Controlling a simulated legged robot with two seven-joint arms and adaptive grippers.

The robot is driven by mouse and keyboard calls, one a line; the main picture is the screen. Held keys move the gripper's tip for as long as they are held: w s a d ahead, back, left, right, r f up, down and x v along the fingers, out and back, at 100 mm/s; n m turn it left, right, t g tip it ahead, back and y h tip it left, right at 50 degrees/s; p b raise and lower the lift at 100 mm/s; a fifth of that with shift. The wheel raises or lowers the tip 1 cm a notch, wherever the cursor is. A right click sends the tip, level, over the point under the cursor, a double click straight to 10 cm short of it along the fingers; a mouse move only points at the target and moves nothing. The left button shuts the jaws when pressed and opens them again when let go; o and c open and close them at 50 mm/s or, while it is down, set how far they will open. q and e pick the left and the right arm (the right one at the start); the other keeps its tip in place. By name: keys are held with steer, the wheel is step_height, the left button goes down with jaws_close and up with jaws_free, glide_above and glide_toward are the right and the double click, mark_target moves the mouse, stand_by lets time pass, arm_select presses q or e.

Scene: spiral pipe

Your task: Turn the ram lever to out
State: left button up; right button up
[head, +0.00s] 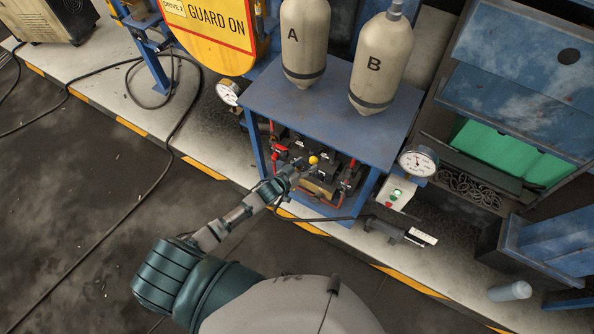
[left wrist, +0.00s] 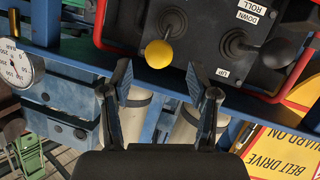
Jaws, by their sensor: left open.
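A lever with a round yellow knob (head: 313,160) stands on the valve block inside the blue bench. It also shows in the left wrist view as a yellow knob (left wrist: 159,53) on a black shaft. No ram label is readable. Beside it in the left wrist view is a lever with a black knob (left wrist: 284,52), near plates reading ROLL, DOWN and UP. My left gripper (left wrist: 158,84) is open and empty, with the yellow knob just beyond the gap between its fingertips and apparently not touched. In the head view the left gripper (head: 290,177) is close to the knob. My right gripper is not in view.
The blue bench top (head: 330,117) overhangs the levers and carries tanks A (head: 304,45) and B (head: 379,65). Red bars (left wrist: 98,20) flank the levers. A gauge (head: 418,162) and a box with a green light (head: 398,193) stand right. A yellow guard (head: 213,35) is left.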

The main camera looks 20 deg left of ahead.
arm_select(q)
steer(key=v, duration=0.6)
steer(key=shift+s, duration=0.3)
steer(key=shift+a, duration=0.1)
steer(key=s+a+f+g+y+b, duration=0.1)
steer(key=s+a+f+g, duration=0.1)
steer(key=s+f, duration=0.5)
steer(key=s+a+f+g+y+b, duration=0.1)
steer(key=s+a+f+g, duration=0.1)
steer(key=f, duration=1)
steer(key=s+a+f+g+y, duration=0.1)
steer(key=s+f+y, duration=0.1)
steer(key=s+f, duration=0.5)
steer(key=s+d+f+g, duration=0.1)
steer(key=s+f+g, duration=0.1)
steer(key=s+f, duration=0.4)
steer(key=s+d+f+m+g+b, duration=0.1)
steer(key=s+d+f+g, duration=0.1)
steer(key=s+f, duration=0.5)
steer(key=s+d+f+g+b, duration=0.1)
steer(key=s+f+g, duration=0.2)
steer(key=s, duration=1.3)
step_height(320, 180, down, 3)
steer(key=shift+d+f+m+g, duration=0.2)
steer(key=shift+m+g, duration=0.1)
steer(key=shift+m, duration=0.1)
